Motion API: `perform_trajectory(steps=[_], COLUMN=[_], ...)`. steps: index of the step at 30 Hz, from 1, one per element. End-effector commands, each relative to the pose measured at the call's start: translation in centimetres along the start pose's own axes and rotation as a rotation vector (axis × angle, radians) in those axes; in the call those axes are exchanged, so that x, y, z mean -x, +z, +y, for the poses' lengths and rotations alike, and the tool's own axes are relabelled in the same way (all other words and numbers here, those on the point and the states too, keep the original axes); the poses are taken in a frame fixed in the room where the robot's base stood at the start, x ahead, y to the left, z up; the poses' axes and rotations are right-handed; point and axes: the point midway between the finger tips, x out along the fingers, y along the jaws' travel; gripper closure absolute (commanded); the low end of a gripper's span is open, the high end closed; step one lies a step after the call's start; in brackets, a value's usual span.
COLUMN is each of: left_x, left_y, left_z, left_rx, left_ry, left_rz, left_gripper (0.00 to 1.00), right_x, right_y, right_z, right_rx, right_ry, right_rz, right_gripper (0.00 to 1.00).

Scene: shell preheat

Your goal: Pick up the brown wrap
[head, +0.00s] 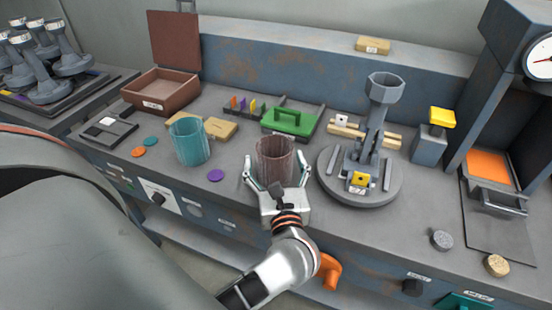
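The brown wrap (275,157), a see-through brown cylinder, stands upright near the bench's front edge, in the middle of the head view. My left gripper (276,174) is in front of it, with one finger on each side of the wrap. The fingers are spread, and small gaps seem to show between them and the wrap's sides. The lower front of the wrap is partly hidden by the gripper. My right gripper is not in view.
A teal see-through cylinder (190,143) stands to the left, with a purple disc (216,175) between. A round grey fixture (335,188) with a tall post is close on the right. An orange handle (328,272) juts from the bench front.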

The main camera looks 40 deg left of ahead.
Motion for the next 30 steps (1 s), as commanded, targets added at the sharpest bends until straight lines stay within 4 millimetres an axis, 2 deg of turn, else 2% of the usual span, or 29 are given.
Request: perform_trajectory(steps=[1, 5, 15, 20, 26, 30], left_x=[0.0, 0.0, 0.0, 0.0, 0.0, 0.0], left_y=[0.0, 0.0, 0.1, 0.9, 3.4, 6.1], left_z=[0.0, 0.0, 0.0, 0.0, 0.0, -0.1], left_rx=[0.0, 0.0, 0.0, 0.002, 0.006, 0.008], left_ry=[0.0, 0.0, 0.0, 0.001, 0.001, 0.001], left_rz=[0.0, 0.0, 0.0, -0.003, -0.006, -0.007], left_gripper=[0.29, 0.63, 0.63, 0.63, 0.63, 0.63], right_x=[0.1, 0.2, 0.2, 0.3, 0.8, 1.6], right_y=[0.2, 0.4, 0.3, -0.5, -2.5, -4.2], right_z=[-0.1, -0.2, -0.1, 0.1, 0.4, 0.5], right_rx=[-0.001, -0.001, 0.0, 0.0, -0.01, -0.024], right_ry=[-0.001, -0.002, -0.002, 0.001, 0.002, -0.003], right_rz=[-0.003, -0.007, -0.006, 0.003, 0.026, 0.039], right_gripper=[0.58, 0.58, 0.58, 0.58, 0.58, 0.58])
